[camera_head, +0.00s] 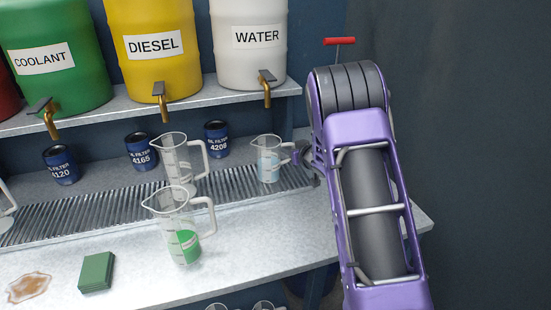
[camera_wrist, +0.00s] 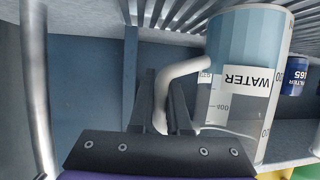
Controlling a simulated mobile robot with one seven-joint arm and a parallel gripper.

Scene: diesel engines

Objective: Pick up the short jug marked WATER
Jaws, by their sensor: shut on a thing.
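The short jug marked WATER (camera_head: 267,163) is clear with pale blue liquid in it. It is upright at the right end of the ribbed drip grate in the head view. In the wrist view the jug (camera_wrist: 249,60) shows large, with its WATER label upside down in the picture. My gripper (camera_wrist: 160,122) is shut on the jug's white handle, which runs between the two fingers. In the head view my gripper (camera_head: 296,156) reaches the jug from the right, and my arm hides part of it. I cannot tell whether the jug's base touches the grate.
Two taller jugs stand left: an empty-looking one (camera_head: 178,160) and one with green liquid (camera_head: 180,235). Blue oil filters (camera_head: 217,140) line the back. A shelf (camera_head: 200,101) holds drums with taps above. A green pad (camera_head: 97,272) and brown spill (camera_head: 28,288) lie at front left.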

